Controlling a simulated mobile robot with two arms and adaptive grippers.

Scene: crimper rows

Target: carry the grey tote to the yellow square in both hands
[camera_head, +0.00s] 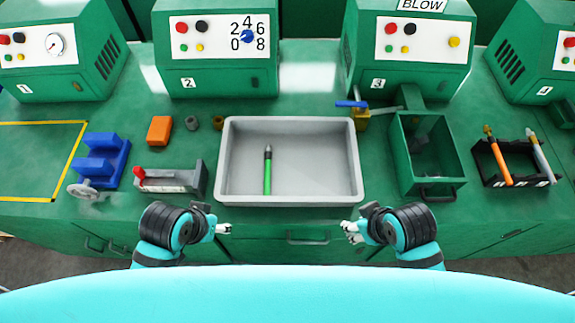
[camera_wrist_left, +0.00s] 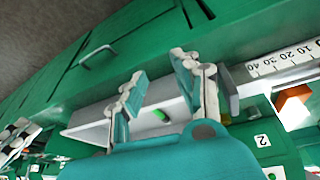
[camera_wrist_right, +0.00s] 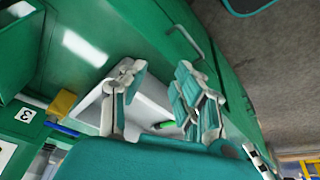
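The grey tote (camera_head: 290,203) sits on the green bench in the middle of the head view. A green marker-like piece with a dark tip (camera_head: 267,172) lies in it. The yellow square (camera_head: 35,160) is an outline on the bench at the far left, cut by the picture edge and empty where visible. My left gripper (camera_head: 224,228) is in front of the tote's near left corner. My right gripper (camera_head: 350,232) is in front of its near right corner. Both are open and empty; fingers stand apart in the left wrist view (camera_wrist_left: 160,85) and right wrist view (camera_wrist_right: 158,90).
Between tote and square are a blue vise (camera_head: 100,160), a red-handled grey device (camera_head: 170,179) and an orange block (camera_head: 159,130). A green bin (camera_head: 428,160) and a black tray (camera_head: 515,165) stand right. Green machines (camera_head: 218,50) line the back.

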